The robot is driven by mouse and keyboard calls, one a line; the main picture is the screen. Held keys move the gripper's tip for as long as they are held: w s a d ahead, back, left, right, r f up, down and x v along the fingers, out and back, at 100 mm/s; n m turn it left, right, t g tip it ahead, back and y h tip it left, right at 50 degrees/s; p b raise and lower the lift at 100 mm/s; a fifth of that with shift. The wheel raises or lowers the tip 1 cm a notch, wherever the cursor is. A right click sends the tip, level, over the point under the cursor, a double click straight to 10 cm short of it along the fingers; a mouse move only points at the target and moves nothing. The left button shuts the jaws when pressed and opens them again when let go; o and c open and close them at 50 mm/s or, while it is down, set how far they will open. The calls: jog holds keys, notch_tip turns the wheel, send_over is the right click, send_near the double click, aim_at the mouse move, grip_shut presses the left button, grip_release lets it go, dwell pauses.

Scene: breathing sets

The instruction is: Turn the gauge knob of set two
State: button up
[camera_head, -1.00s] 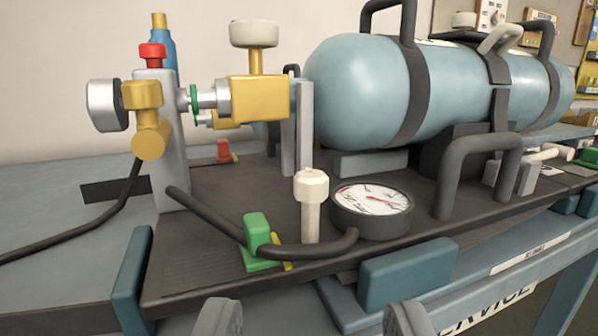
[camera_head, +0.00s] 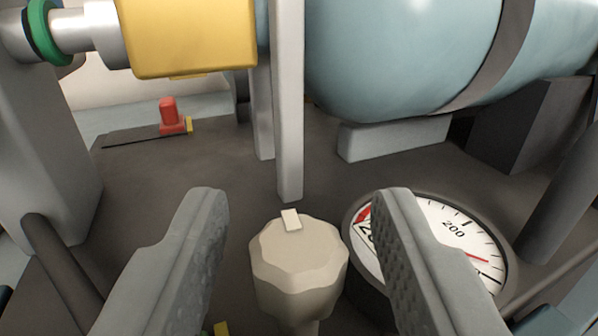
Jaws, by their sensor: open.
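The cream gauge knob (camera_head: 299,257) stands upright on a post at the lower middle, with a small pale mark on its top edge. My gripper (camera_head: 300,205) is open, with one grey finger on each side of the knob and visible gaps between. The round white gauge (camera_head: 462,235) lies face up just right of the knob. My right finger hides part of its dial; a red needle and the number 200 show. No label naming the set is visible.
A light blue cylinder (camera_head: 400,50) with a dark strap lies behind. A grey upright post (camera_head: 289,110) and a yellow valve block (camera_head: 187,37) stand behind the knob. A small red piece (camera_head: 169,113) sits at the back left. Dark bars rise at the right.

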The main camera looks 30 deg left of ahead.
jog(key=shift+w+a, duration=0.2)
jog(key=shift+w, duration=0.1)
jog(key=shift+c, duration=0.2)
grip_shut()
jog(key=shift+n+g+y, duration=0.7)
jog(key=shift+n+y, duration=0.1)
jog(key=shift+y, duration=0.2)
jog(key=shift+o, duration=0.2)
grip_release()
jog(key=shift+s, duration=0.1)
